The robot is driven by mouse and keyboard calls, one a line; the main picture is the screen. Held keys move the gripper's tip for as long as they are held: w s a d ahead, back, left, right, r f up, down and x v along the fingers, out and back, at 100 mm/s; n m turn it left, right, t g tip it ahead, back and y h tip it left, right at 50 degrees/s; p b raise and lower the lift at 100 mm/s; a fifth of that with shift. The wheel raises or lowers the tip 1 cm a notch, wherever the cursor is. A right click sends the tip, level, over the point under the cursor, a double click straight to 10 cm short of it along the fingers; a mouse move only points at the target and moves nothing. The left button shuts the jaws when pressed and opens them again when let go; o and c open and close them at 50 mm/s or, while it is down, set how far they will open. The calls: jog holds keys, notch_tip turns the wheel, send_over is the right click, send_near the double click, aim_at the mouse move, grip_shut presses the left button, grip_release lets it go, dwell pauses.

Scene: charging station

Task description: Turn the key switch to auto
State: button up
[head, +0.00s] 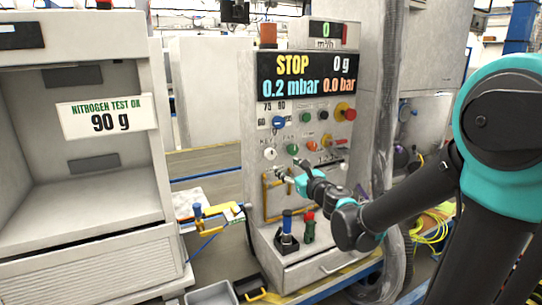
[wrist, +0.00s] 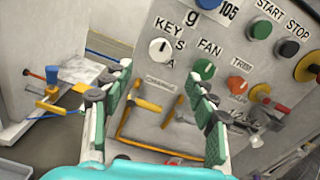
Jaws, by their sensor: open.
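The key switch (wrist: 160,50) is a round white knob on the sloped control panel, under the word KEY, with the letters S and A beside it. A small dark mark shows on it, but I cannot tell which letter it points at. In the head view the key switch (head: 269,153) is at the left of the lower knob row. My gripper (wrist: 158,108) is open and empty, its green-padded fingers spread in front of the panel. In the wrist view the knob lies beyond and between the fingers, not touched. In the head view my gripper (head: 285,176) is just below the knob row.
A green FAN knob (wrist: 204,69) and an orange TRIM knob (wrist: 237,85) are right of the key switch. The display (head: 306,75) reads STOP. An open cabinet (head: 90,175) stands at left; a grey hose (head: 385,150) hangs at right.

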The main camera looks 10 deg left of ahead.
aim_at(272, 155)
jog(key=x, duration=1.3)
jog(key=shift+c, duration=0.3)
jog(key=c, duration=1.1)
